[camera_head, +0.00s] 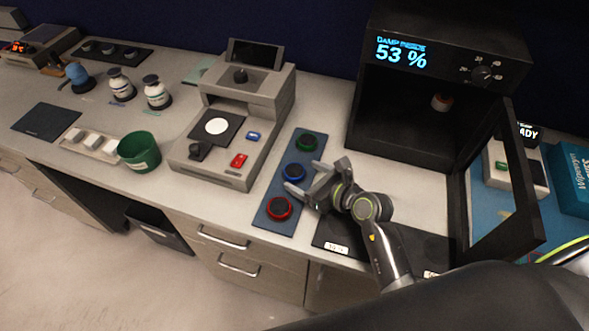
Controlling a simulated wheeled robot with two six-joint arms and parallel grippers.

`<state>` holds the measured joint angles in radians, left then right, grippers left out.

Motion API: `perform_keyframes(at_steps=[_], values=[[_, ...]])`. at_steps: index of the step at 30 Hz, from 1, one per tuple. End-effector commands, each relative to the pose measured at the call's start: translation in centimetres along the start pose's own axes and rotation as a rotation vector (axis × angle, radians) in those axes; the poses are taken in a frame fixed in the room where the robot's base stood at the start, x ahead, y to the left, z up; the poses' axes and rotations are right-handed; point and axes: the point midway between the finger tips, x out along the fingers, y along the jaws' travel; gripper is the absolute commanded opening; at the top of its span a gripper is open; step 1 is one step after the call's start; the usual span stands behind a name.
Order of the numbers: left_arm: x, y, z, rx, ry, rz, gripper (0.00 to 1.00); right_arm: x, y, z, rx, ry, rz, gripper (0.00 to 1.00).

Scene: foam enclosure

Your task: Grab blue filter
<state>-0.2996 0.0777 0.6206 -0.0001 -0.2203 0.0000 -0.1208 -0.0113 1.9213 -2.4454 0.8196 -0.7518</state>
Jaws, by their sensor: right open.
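The blue filter (294,172) is a dark disc with a blue rim. It sits in the middle of a blue-grey strip (272,225) on the bench, between a green-rimmed filter (306,141) and a red-rimmed filter (279,208). My right gripper (302,177) is open and empty. Its fingers point left, with one fingertip close to the right side of the blue filter and the other below it, toward the red filter. I cannot tell whether a finger touches the blue filter. My left gripper is not in view.
A grey device (233,125) with red and blue buttons stands left of the strip. A black chamber (432,80) reading 53 % stands behind right, its door (510,190) open. A green cup (139,152) and small bottles stand left. A dark mat lies under my right arm.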

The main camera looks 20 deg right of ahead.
Motion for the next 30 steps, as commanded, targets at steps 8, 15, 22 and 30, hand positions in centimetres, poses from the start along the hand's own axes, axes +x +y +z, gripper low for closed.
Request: perform_keyframes(at_steps=[8, 15, 22, 30], values=[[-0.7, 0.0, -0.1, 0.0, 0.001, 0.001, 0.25, 2.8, -0.2, 0.1, 0.0, -0.001, 0.0, 0.76], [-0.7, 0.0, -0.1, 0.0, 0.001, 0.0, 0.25, 3.0, -0.2, 0.0, -0.001, 0.0, 0.0, 0.76], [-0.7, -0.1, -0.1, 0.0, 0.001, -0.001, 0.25, 3.0, -0.2, 0.0, -0.001, 0.0, 0.0, 0.54], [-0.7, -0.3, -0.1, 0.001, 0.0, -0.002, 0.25, 3.0, -0.2, 0.1, -0.001, -0.001, 0.0, 0.27]])
